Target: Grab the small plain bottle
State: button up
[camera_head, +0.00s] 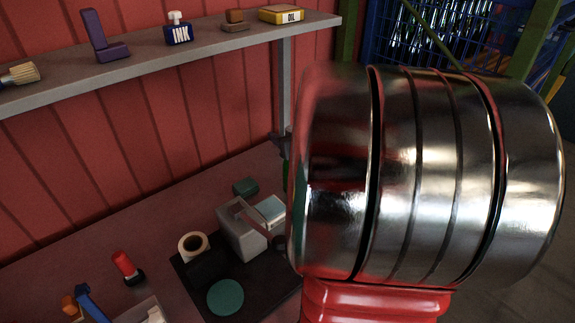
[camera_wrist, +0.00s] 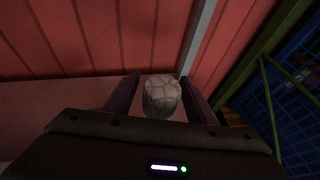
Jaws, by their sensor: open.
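In the wrist view my gripper (camera_wrist: 160,76) is open, with one dark finger on each side. A pale, round-sided object with a cracked-looking surface (camera_wrist: 162,97) shows between the fingers, with gaps on both sides. It may be the small plain bottle, but I cannot tell for sure. A narrow green thing (camera_head: 285,172) is partly hidden at the arm's left edge.
The shelf (camera_head: 235,41) holds a labelled ink bottle (camera_head: 178,29) and an oil box (camera_head: 281,14). A red wall stands behind.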

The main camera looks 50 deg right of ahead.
grip_shut()
dwell(0.6)
